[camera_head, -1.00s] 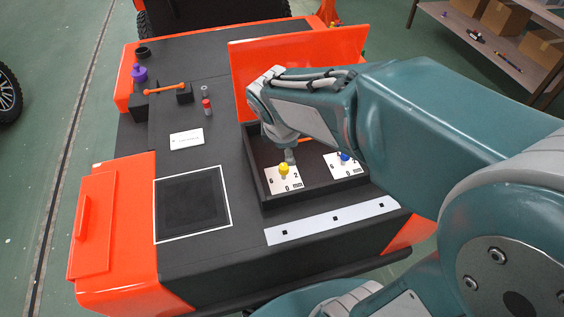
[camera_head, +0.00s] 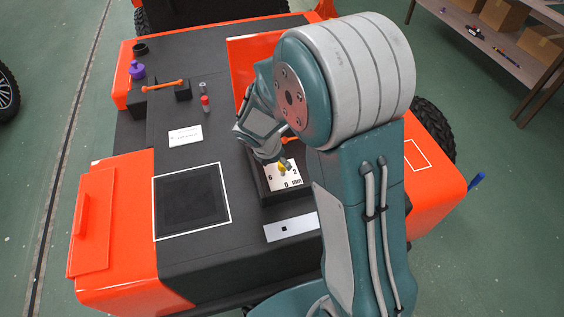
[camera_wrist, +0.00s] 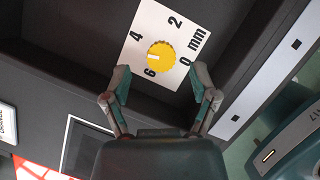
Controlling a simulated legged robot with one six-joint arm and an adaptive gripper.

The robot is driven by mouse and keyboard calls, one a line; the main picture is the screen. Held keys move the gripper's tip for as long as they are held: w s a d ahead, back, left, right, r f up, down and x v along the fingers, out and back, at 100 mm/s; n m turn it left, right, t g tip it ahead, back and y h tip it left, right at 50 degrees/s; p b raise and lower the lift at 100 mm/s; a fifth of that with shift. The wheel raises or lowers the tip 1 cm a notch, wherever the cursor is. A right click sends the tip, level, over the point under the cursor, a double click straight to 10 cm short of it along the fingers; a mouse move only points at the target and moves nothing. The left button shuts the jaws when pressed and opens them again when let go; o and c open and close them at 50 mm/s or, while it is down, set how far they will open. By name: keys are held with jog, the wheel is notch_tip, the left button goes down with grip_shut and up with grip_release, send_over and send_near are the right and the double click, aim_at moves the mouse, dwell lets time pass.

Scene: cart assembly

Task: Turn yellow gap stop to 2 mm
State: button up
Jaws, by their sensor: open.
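The yellow gap stop (camera_head: 284,168) is a round knob on a white dial plate (camera_head: 279,183) inside the dark tray. In the wrist view the yellow knob (camera_wrist: 164,52) has a pale pointer mark that points between 4 and 6. The plate (camera_wrist: 197,22) carries 0, 2, 4, 6 and "mm". My gripper (camera_wrist: 162,76) is open and empty, with its fingertips apart on either side of the knob's near side in the picture. I cannot tell whether they touch the plate. In the head view my gripper end sits just above the knob.
The dark tray's walls (camera_head: 256,178) surround the dial. An upright orange panel (camera_head: 241,62) stands behind it. A red-topped cylinder (camera_head: 206,104), an orange-handled bar (camera_head: 163,86) and a purple knob (camera_head: 137,70) stand on the cart's left. The black square pad (camera_head: 191,201) is bare.

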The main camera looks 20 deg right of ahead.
jog(key=shift+x, duration=1.45)
grip_shut()
jog(key=shift+w, duration=0.1)
